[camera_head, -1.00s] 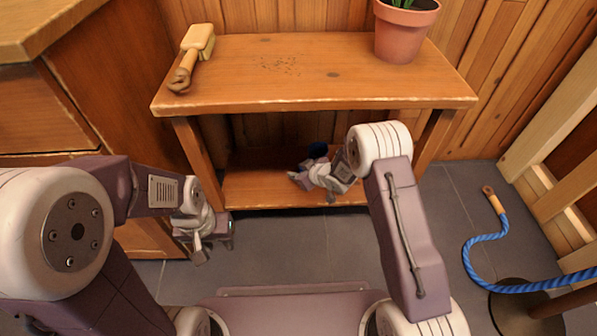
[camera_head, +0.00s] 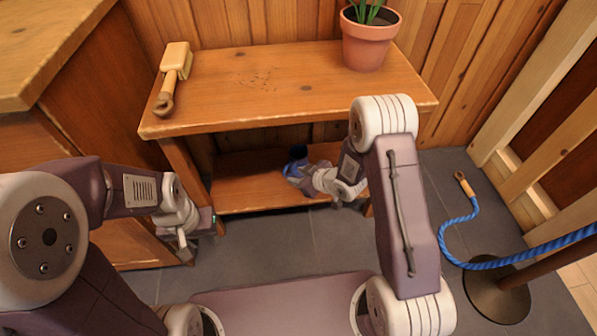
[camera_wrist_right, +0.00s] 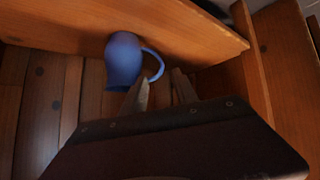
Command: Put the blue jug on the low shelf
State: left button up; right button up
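The blue jug (camera_head: 298,153) is small and partly hidden behind my right gripper in the head view. In the right wrist view the jug (camera_wrist_right: 122,60), seen upside down, has its rounded base at the board of the low shelf (camera_wrist_right: 195,30). The low shelf (camera_head: 240,190) is the lower wooden board of the bench. My right gripper (camera_wrist_right: 160,77) has its fingertips apart, close to the jug's handle; I cannot tell whether they touch it. My left gripper (camera_head: 186,248) hangs in front of the bench's left leg, away from the jug; its fingers are unclear.
The bench top (camera_head: 290,90) overhangs the low shelf. It carries a wooden brush (camera_head: 173,72) and a potted plant (camera_head: 368,42). A cabinet (camera_head: 90,110) stands at left. A blue rope (camera_head: 452,230) and post base (camera_head: 497,297) are at right. Grey floor lies in front.

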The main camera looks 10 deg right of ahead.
jog(key=shift+d+r, duration=0.1)
jog(key=s+d+r+m+g+h, duration=0.4)
jog(key=s+d+r+m+h, duration=0.25)
jog(key=s+d, duration=0.45)
jog(key=s+a+r+m+g+y, duration=0.1)
jog(key=s+a+r+m+g, duration=0.15)
jog(key=s, duration=0.95)
notch_tip(320, 180, up, 52)
jog(key=d+p, duration=0.1)
jog(key=p, duration=5)
jog(key=shift+w, duration=0.3)
